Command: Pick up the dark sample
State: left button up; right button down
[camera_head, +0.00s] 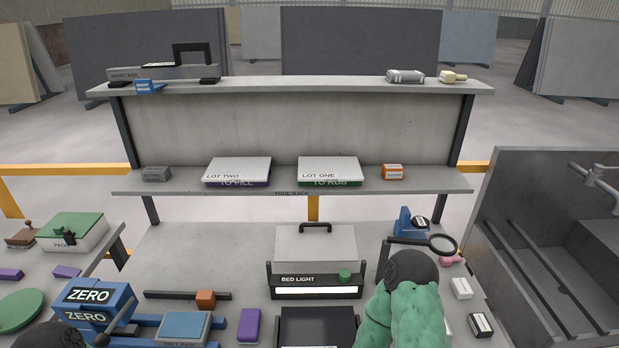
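A small block with dark sides and a pale label (481,325) lies at the lower right of the bench; I cannot tell for sure that it is the dark sample. A white block (461,288) lies just behind it. My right gripper (408,268) shows as a dark rounded shape at the end of the green arm, left of both blocks; its fingers are hidden. The magnifying glass (441,243) appears right beside it, and I cannot tell whether they touch. My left gripper (55,336) barely shows at the bottom left edge, its fingers not clear.
The bed light box (316,281) and a black tray (318,327) stand at the middle. A blue ZERO device (93,298) and a blue pad (184,327) are at left. A shelf rack (292,182) rises behind. An open grey basin (560,240) borders the right side.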

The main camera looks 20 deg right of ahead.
aim_at(478, 323)
jog(key=z, duration=0.4)
jog(key=l+z, duration=0.15)
jog(key=z, duration=0.6)
jog(key=i+z, duration=0.1)
jog(key=z, duration=0.25)
